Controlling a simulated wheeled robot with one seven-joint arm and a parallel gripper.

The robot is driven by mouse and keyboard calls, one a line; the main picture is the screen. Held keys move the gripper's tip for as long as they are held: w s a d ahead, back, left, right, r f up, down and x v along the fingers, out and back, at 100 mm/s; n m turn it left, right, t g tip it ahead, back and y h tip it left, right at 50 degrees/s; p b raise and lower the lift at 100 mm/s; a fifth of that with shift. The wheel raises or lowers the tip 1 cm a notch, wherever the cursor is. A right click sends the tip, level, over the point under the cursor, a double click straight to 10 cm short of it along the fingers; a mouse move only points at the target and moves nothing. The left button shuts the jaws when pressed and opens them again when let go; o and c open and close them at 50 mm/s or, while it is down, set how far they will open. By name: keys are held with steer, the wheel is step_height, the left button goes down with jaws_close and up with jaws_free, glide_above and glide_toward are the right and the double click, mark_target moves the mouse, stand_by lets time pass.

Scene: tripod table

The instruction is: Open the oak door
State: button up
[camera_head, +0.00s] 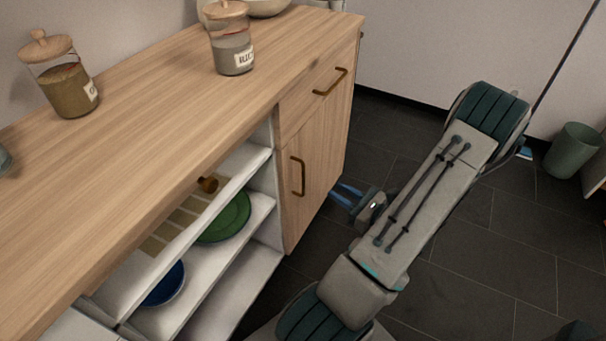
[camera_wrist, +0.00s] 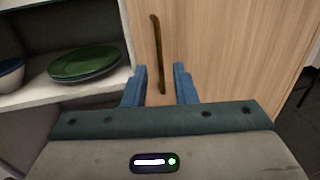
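The oak door (camera_head: 321,171) is the light wood front of the cabinet, below a drawer, and it looks closed. Its brown bar handle (camera_head: 298,176) stands upright near the door's left edge. In the wrist view the door (camera_wrist: 226,48) fills the right side and the handle (camera_wrist: 158,55) is ahead, between the lines of my fingers. My gripper (camera_head: 345,194) is at the right of the door in the head view. In the wrist view my gripper (camera_wrist: 159,82) is open, with its two blue fingers apart and nothing seen held. Whether the fingertips reach the handle's depth is unclear.
Open shelves left of the door hold a green plate (camera_head: 225,218) and a blue bowl (camera_head: 164,285). Glass jars (camera_head: 232,42) stand on the wooden countertop (camera_head: 150,110). A drawer (camera_head: 315,95) with a handle is above the door. A green bin (camera_head: 573,150) stands far right on dark floor.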

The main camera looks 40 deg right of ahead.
steer(key=w+a+b, duration=0.1)
steer(key=w, duration=0.3)
steer(key=w+a, duration=0.1)
steer(key=w, duration=0.3)
steer(key=w+b, duration=0.1)
steer(key=w, duration=0.4)
steer(key=shift+a+r+b, duration=0.1)
steer(key=shift+a+b, duration=0.2)
steer(key=shift+a, duration=0.1)
steer(key=shift+s, duration=0.1)
jaws_close()
